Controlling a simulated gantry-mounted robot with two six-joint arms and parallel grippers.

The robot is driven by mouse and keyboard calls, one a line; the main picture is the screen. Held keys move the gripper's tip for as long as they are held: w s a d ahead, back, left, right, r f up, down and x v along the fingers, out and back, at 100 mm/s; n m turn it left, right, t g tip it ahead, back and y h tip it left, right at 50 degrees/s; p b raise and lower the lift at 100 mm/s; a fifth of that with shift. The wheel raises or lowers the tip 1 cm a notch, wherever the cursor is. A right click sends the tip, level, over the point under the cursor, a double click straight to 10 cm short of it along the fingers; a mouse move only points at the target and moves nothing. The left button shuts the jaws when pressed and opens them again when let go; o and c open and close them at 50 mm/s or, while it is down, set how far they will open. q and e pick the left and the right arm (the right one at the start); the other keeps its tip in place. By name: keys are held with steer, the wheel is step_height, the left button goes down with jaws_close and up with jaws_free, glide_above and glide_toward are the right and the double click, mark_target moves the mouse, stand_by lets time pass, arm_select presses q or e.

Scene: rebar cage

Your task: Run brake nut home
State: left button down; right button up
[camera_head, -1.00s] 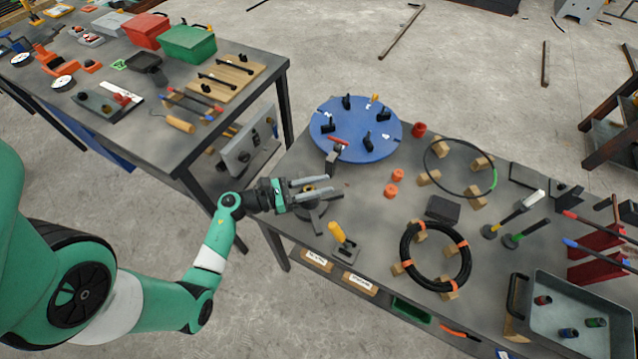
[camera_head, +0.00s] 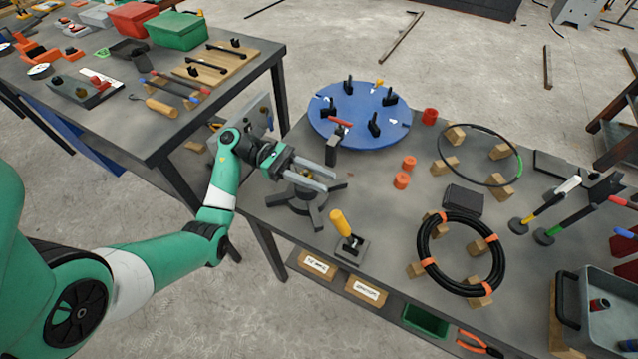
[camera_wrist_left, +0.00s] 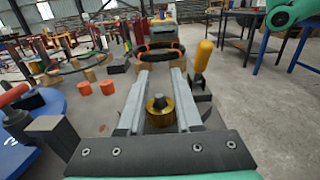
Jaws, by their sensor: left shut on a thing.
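The brake nut is a brass-coloured round piece (camera_wrist_left: 160,112) between my left fingers in the left wrist view. It sits at the centre of a dark stand with several spread legs or arms (camera_head: 312,210) near the table's front left edge. My left gripper (camera_head: 331,180) reaches in from the left just over this stand, and its two grey fingers (camera_wrist_left: 161,78) are shut on the nut. In the head view the fingers hide the nut, so its height on the stand cannot be told. My right gripper is in neither view.
A blue disc (camera_head: 350,133) with black upright clamps stands just behind. A yellow-handled lever (camera_head: 340,222) stands close in front. A black coil with orange ties (camera_head: 425,255) and a black ring on wooden blocks (camera_head: 444,145) lie to the right. Orange cylinders (camera_head: 401,181) stand between.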

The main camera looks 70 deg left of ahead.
arm_select(q)
steer(key=shift+g, duration=0.3)
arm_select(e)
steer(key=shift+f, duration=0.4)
arm_select(q)
steer(key=c, duration=0.6)
jaws_free()
steer(key=shift+d, duration=0.1)
steer(key=shift+b, duration=0.3)
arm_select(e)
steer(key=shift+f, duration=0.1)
